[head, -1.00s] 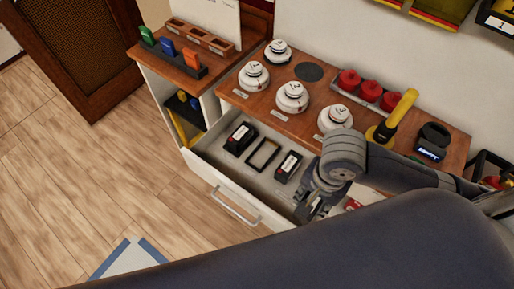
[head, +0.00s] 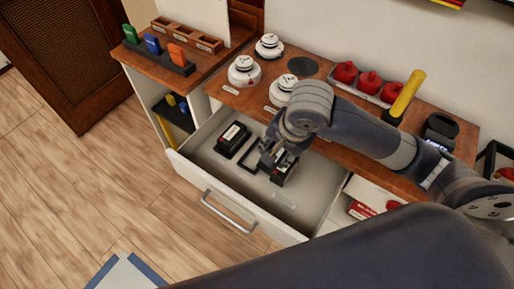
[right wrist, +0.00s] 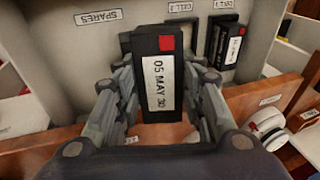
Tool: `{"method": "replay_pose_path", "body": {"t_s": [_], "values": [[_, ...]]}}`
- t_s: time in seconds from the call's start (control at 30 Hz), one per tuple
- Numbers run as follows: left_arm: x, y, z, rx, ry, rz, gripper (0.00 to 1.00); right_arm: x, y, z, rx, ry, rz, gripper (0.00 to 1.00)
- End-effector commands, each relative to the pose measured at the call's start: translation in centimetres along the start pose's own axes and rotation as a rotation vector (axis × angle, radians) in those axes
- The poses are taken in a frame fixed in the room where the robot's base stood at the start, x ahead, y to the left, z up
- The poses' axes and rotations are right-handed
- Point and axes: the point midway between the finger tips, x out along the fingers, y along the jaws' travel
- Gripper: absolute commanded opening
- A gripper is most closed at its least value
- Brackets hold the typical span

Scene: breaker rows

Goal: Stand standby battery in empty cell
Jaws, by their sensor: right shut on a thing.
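A black battery (head: 284,176) with a white label and a red corner is in my right gripper (head: 274,161), over the open drawer (head: 186,182). In the right wrist view the fingers hold its sides and the label reads "05 MAY 30" (right wrist: 158,80). Its lower end and any gap to the drawer floor are unclear. The empty black cell frame (head: 249,158) lies just left of the gripper, partly hidden; it shows behind the battery in the right wrist view (right wrist: 188,38). Another battery (head: 233,139) stands in the cell farther left. My left gripper is not in view.
A wooden shelf above the drawer carries white round detectors (head: 244,71), red knobs (head: 369,82) and a yellow-handled tool (head: 408,93). The drawer's front right floor is clear. A "SPARES" label (right wrist: 99,17) marks the drawer in the right wrist view.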

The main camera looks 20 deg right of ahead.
Motion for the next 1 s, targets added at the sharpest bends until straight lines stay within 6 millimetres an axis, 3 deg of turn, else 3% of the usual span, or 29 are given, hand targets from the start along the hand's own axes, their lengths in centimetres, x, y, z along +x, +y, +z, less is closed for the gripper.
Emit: {"method": "replay_pose_path", "body": {"t_s": [0.23,0.5,0.83,0.93,1.0], "values": [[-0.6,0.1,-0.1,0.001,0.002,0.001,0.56,1.4,-5.0,-2.5,0.002,0.002,-0.004,0.00],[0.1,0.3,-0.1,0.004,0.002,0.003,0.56,7.8,-4.6,-2.4,0.001,0.001,0.000,0.00],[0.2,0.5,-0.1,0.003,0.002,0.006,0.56,10.8,-4.7,-2.3,0.000,0.000,-0.001,0.00],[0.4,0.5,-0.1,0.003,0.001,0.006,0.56,12.8,-4.6,-2.3,0.001,0.000,0.001,0.00],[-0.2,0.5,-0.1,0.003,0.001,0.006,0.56,12.4,-5.3,-2.6,0.002,-0.020,0.039,0.00]]}}
